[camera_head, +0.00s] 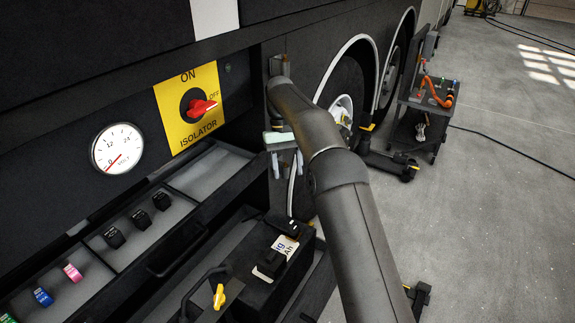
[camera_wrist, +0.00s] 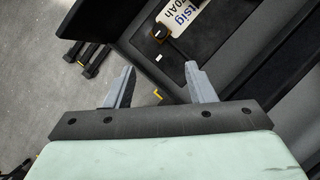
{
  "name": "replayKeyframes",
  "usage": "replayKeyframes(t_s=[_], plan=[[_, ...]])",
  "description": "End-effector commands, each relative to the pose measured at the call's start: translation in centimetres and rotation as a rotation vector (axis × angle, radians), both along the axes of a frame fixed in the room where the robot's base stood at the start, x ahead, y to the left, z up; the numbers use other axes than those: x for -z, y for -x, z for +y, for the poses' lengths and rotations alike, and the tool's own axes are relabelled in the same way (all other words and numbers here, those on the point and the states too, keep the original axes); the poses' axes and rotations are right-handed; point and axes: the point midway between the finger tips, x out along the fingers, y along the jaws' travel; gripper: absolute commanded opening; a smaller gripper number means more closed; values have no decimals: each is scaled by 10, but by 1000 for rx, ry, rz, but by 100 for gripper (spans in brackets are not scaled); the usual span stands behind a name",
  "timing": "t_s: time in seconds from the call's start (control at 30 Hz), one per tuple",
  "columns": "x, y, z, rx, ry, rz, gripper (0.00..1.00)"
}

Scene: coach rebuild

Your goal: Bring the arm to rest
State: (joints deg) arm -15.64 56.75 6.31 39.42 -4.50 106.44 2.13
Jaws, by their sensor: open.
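My gripper (camera_head: 286,174) hangs beyond the battery compartment, beside the coach's dark side, with its two grey fingers pointing down. In the wrist view my gripper (camera_wrist: 160,72) has its fingers spread with nothing between them. The black battery (camera_head: 262,262) with a white label lies below and nearer the camera. Its label (camera_wrist: 190,18) shows at the top of the wrist view, apart from the fingers. My arm reaches in from the bottom of the head view and hides part of the coach side and floor.
A yellow isolator panel (camera_head: 190,108) carries a red knob (camera_head: 201,107) pointing towards OFF. The round gauge (camera_head: 117,148) reads near 0. A tray (camera_head: 122,257) holds several coloured fuses and black parts. A tool cart (camera_head: 430,100) stands at the right. Open floor (camera_head: 500,200) lies right of my arm.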

Motion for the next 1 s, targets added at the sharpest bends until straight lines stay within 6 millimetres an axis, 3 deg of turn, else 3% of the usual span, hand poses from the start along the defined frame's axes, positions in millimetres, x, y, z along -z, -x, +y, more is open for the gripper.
replayKeyframes(t_s=[0.5,0.67,0.87,1.0], plan=[[-1,-1,0,-1,0,1,50],[-18,8,-10,7,-4,-25,50],[-53,45,-45,36,-16,-97,50],[-68,84,-73,67,-26,-150,50]])
